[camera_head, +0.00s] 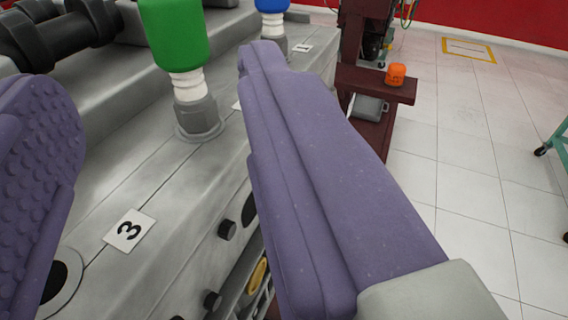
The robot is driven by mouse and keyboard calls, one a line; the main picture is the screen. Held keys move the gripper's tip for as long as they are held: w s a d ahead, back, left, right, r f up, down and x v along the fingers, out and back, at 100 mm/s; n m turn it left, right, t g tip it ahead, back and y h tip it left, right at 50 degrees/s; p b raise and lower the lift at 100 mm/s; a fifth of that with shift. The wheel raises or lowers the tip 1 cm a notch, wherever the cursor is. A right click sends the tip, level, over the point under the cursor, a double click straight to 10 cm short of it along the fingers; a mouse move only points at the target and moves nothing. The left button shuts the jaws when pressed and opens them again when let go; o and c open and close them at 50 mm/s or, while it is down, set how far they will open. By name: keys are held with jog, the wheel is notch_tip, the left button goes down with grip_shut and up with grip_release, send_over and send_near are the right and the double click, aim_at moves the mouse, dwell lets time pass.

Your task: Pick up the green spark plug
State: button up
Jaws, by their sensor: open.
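The green spark plug (176,34) stands upright in the grey engine block, with a green top, a white ribbed neck and a grey hex base. Its upper end is cut off by the top of the picture. My gripper (160,85) has two purple padded fingers, one at the left edge and one in the middle. They are wide apart with nothing between them. The green spark plug shows beyond and between the fingertips, apart from both.
The engine block (95,215) bears a label 3 (129,230) and an open round hole (53,283). A blue spark plug (271,8) stands farther back. Black parts (60,35) lie at upper left. A dark red stand (375,84) holds an orange object (395,74).

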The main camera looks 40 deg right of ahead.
aim_at(177, 45)
jog(key=b+x, duration=0.2)
jog(key=x, duration=0.5)
jog(key=shift+w+d, duration=0.1)
jog(key=shift+d, duration=0.2)
grip_shut()
